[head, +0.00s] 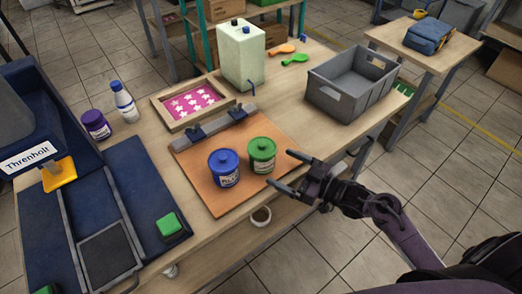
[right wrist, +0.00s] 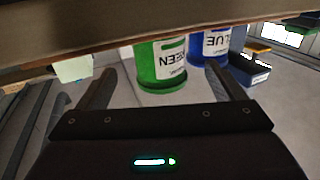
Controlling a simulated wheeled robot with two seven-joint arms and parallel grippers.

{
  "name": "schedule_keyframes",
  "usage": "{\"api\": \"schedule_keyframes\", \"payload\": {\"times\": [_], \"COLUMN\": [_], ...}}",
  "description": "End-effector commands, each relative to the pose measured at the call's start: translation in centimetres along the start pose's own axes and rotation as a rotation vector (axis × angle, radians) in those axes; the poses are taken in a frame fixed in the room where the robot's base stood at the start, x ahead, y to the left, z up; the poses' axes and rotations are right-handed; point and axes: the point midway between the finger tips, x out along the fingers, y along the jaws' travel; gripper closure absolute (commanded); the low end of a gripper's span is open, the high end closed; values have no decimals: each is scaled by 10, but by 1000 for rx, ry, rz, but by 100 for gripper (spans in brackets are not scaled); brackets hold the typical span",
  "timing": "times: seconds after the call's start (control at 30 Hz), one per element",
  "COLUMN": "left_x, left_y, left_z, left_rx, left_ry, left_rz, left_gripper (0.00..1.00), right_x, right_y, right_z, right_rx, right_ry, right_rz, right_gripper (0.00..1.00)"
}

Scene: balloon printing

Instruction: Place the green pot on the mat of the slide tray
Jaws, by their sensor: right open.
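The green pot (head: 262,155), lidded and labelled, stands upright on the orange-brown board (head: 223,203), right of a similar blue pot (head: 224,170). My right gripper (head: 284,169) is open and empty, its fingers pointing at the green pot from the right, with a small gap. In the right wrist view the green pot (right wrist: 160,67) appears upside down between and beyond the fingers (right wrist: 163,82); the blue pot (right wrist: 208,45) is behind it. A dark grey mat (head: 108,262) lies between the rails of the blue machine's slide tray at the lower left. My left gripper is not in view.
Beyond the board are a framed pink star screen (head: 193,101), a pale jug (head: 241,55) and a grey crate (head: 352,83). A purple jar (head: 96,125) and white bottle (head: 124,102) stand near the machine.

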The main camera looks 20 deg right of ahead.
Motion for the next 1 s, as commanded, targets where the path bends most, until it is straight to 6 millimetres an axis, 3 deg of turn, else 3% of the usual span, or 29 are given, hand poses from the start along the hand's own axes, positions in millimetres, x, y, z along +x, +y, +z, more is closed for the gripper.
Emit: {"api": "schedule_keyframes", "payload": {"times": [0.17,0.6,0.93,1.0], "left_x": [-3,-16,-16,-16], "left_y": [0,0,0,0], "left_z": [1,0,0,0], "left_rx": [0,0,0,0], "left_ry": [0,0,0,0], "left_rz": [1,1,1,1], "left_gripper": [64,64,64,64], "right_x": [11,69,76,76], "right_y": [3,1,1,1], "right_z": [-2,-10,-8,-8], "right_rx": [15,14,12,12], "right_ry": [4,4,1,1], "right_rz": [-14,-13,-13,-13], "right_gripper": [11,11,11,20]}}
